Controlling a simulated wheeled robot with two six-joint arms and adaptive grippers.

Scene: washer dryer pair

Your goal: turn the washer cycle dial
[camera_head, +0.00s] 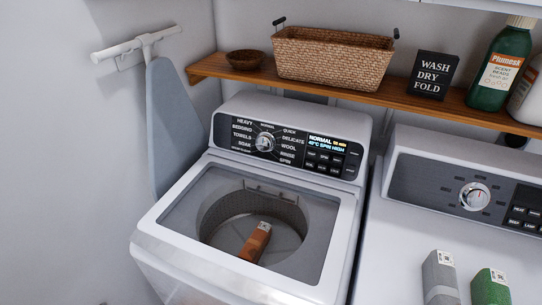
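The white washer (147,235) stands in the middle of the head view, its lid area showing the round drum. Its cycle dial (265,142) is a small silver knob on the dark control panel, ringed by labels such as HEAVY, BEDDING, TOWELS, DELICATE and WOOL. Nothing covers the dial. Its exact pointer direction is too small to tell. The lit display (326,142) to its right reads NORMAL and SPIN HIGH. Neither of my grippers is in view.
An orange-brown item (257,240) shows in the drum area. The dryer (400,215) has its own knob (474,196); a grey item (440,280) and a green item (490,288) are on it. A wooden shelf (210,68) above holds a wicker basket (330,58) and bottles.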

